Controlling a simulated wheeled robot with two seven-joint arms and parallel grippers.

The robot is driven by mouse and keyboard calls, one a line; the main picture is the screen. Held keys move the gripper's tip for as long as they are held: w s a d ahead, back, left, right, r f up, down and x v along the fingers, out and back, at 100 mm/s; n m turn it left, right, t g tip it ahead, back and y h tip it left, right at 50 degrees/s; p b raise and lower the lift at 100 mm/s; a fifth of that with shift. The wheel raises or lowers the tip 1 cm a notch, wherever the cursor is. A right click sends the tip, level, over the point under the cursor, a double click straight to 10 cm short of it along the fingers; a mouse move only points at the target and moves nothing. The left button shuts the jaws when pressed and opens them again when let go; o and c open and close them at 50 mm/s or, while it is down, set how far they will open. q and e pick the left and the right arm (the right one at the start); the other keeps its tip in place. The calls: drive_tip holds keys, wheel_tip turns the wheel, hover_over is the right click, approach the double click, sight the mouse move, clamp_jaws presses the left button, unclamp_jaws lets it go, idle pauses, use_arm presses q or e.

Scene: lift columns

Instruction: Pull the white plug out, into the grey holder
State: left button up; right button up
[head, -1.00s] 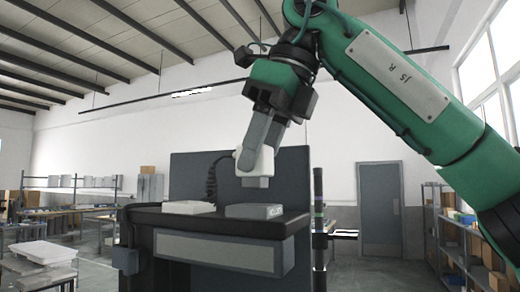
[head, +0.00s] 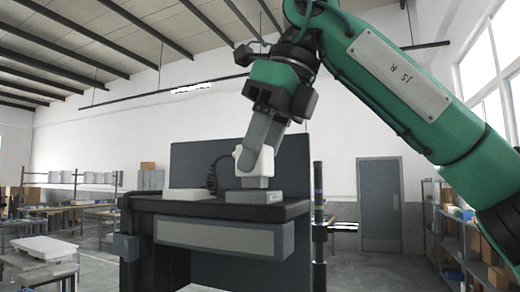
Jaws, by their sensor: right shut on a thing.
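The white plug (head: 240,161) is in my right gripper (head: 260,150), whose grey fingers are shut on it from above. Its grey lower end (head: 255,183) points down over the grey holder (head: 253,197), a low block on the right half of the dark bench top. No clear gap shows between the plug's end and the holder; I cannot tell if it is inside or only on top. A dark coiled cord (head: 212,177) hangs at the plug's left side. My left gripper is not in view.
A pale low block (head: 188,194) sits on the bench left of the holder. A tall dark panel (head: 292,165) stands behind the plug. A dark post (head: 318,200) stands just right of the bench. The bench's right front corner looks clear.

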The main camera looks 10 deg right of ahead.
drive_tip(key=shift+f+b, duration=0.4)
drive_tip(key=shift+f, duration=0.2)
idle(0.6)
drive_tip(key=o, duration=1.6)
drive_tip(key=shift+c, duration=0.2)
drive_tip(key=shift+r, duration=0.1)
drive_tip(key=shift+r+p, duration=3.45)
drive_tip(key=shift+p, duration=0.25)
